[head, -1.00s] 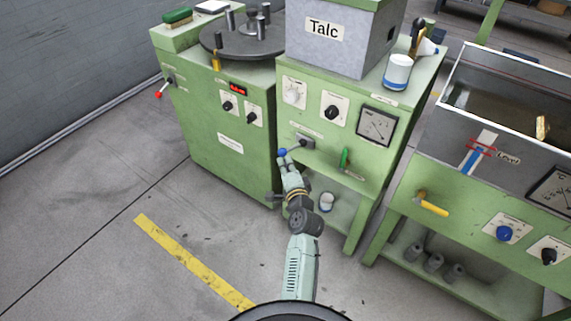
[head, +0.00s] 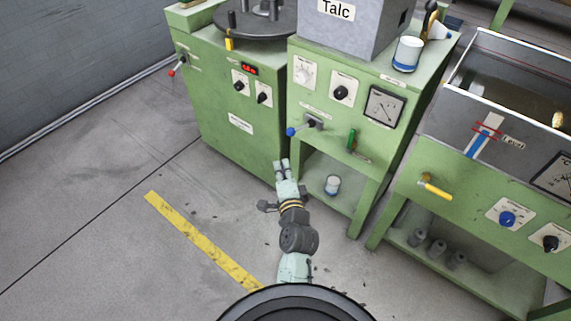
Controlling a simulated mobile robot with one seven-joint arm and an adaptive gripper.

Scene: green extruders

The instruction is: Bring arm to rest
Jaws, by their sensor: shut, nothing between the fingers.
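My gripper (head: 282,166) is in the middle of the head view, at the end of my pale green and dark grey arm. Its fingers are shut with nothing between them. It is in front of the green machine with the Talc box, below and apart from the lever with the blue knob (head: 291,132). The lever points left. The arm reaches forward and low over the floor from the bottom of the view.
Green cabinets stand ahead, with a grey Talc box (head: 345,30) on the middle one. A water tank (head: 500,85) is on the right. Grey floor with a yellow stripe (head: 200,240) is clear at left.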

